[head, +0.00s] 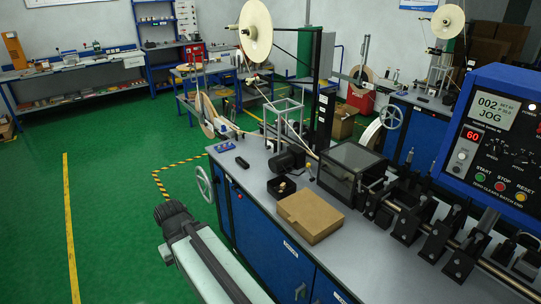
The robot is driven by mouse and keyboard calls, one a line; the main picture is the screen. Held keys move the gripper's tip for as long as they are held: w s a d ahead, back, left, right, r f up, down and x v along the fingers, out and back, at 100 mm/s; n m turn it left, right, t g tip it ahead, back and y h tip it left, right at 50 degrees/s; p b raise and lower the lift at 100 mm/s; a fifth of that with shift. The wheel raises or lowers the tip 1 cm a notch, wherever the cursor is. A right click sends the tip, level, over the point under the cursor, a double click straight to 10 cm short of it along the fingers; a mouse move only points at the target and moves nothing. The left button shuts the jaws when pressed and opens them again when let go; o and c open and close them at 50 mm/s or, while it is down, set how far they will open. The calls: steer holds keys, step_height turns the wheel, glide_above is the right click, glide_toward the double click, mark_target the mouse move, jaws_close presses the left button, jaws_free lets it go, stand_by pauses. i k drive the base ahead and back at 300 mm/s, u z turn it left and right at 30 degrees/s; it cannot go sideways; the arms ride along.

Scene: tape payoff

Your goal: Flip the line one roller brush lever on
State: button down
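I cannot pick out the roller brush lever for certain in the head view. The nearer blue bench (262,228) carries a tape line with a dark motor (287,160), a dark box with a clear lid (351,170) and a row of black clamp-like units (407,217) along a rail. A small pale knob (309,170) stands between the motor and the lidded box; I cannot tell what it belongs to. A small open black box (281,188) sits in front of the motor.
A brown carton (310,216) lies on the bench's front part. A blue control panel (495,135) showing 002 and JOG stands at the right. Green floor (110,200) at the left is clear.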

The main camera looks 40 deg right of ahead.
mark_target(312, 179)
steer(key=u, duration=0.05)
steer(key=i, duration=1.7)
steer(key=z, duration=0.75)
steer(key=k, duration=0.8)
steer(key=z, duration=0.1)
steer(key=i, duration=0.95)
steer(key=u, duration=0.1)
